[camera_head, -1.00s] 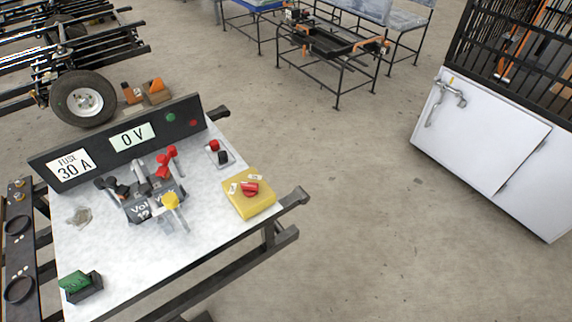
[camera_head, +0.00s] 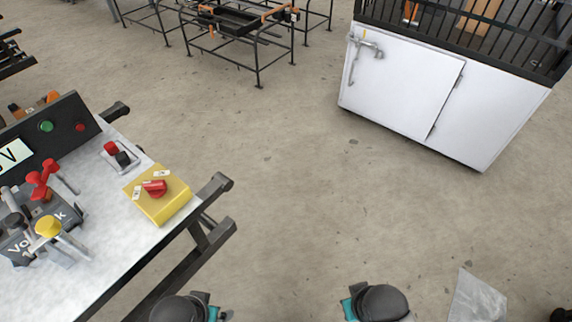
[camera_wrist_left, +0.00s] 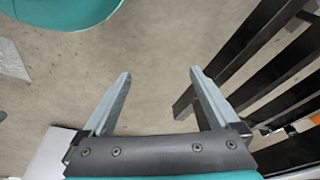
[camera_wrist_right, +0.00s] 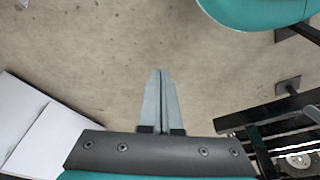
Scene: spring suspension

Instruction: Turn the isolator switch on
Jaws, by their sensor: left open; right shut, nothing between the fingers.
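The isolator switch is a yellow box (camera_head: 160,206) with a red rotary knob (camera_head: 154,188) and small white labels on its top. It sits at the right end of the white-topped bench (camera_head: 112,262) in the head view. My left gripper (camera_wrist_left: 158,85) is open and empty over bare floor, with a black frame at the right of its view. My right gripper (camera_wrist_right: 161,75) is shut and empty, also over floor. Neither gripper touches the switch. In the head view only parts of my arms show at the bottom edge; the fingers are out of that frame.
The bench also carries a black panel with a green button (camera_head: 46,126), a red and black terminal pair (camera_head: 117,152) and a battery block with clamps (camera_head: 45,225). A dark rail (camera_head: 222,186) juts out at its right. A white cabinet (camera_head: 400,95) stands at the back right. Open floor lies between.

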